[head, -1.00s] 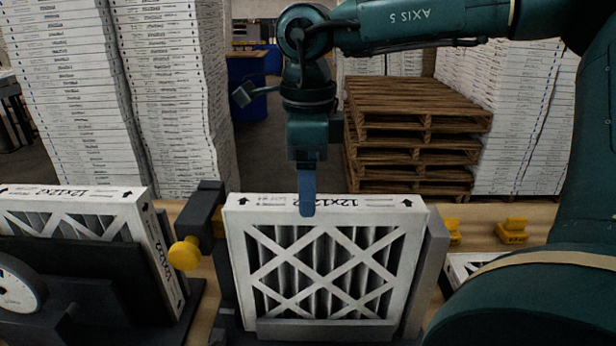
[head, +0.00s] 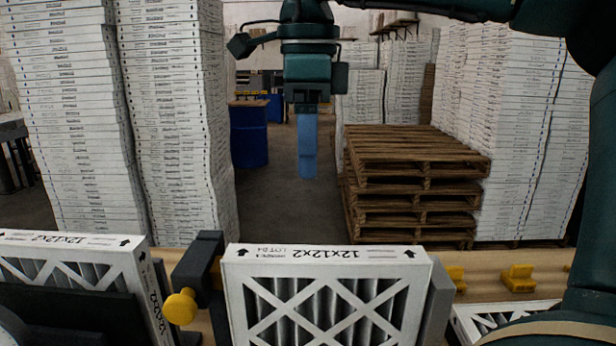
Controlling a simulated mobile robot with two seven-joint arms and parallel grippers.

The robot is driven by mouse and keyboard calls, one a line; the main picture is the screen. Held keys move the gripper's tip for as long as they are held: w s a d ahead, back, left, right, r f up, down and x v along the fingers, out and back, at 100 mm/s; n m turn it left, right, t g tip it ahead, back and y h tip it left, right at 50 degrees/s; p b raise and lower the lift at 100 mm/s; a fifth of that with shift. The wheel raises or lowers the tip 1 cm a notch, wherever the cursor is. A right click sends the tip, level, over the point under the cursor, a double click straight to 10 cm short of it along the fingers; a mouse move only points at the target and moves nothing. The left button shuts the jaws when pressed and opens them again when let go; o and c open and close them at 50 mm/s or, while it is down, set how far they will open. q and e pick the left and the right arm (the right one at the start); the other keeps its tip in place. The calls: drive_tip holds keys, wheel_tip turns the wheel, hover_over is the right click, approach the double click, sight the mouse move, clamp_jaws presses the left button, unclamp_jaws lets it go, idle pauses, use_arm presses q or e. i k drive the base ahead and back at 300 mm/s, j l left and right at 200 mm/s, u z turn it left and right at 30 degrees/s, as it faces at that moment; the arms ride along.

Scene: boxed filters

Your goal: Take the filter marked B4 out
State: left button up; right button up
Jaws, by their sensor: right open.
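A white-framed pleated filter (head: 325,262) stands upright in a dark holder in the middle, its lower part cut off by the picture's edge. Its top edge reads 12x12x2 upside down, with smaller lot print; I cannot read B4 on it. A second white filter (head: 70,243) stands at the left behind a dark plate, and part of a third (head: 490,316) shows low at the right. My right gripper (head: 308,160) points down above and behind the middle filter, clear of it, open and empty. Its blue fingers overlap in this view. My left gripper is not in view.
A dark clamp with a yellow knob (head: 181,307) stands left of the middle filter. Yellow blocks (head: 518,278) sit on the wooden bench (head: 480,262) at the right. Wooden pallets (head: 415,165), a blue barrel (head: 249,135) and tall white stacks (head: 170,120) stand behind.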

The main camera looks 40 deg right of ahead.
sight(275, 295)
drive_tip(key=k, duration=0.4)
drive_tip(key=k+j+z, duration=0.1)
drive_tip(key=k+j, duration=0.2)
drive_tip(key=k, duration=0.15)
drive_tip(key=i+l+u, duration=0.1)
drive_tip(key=i+l, duration=0.25)
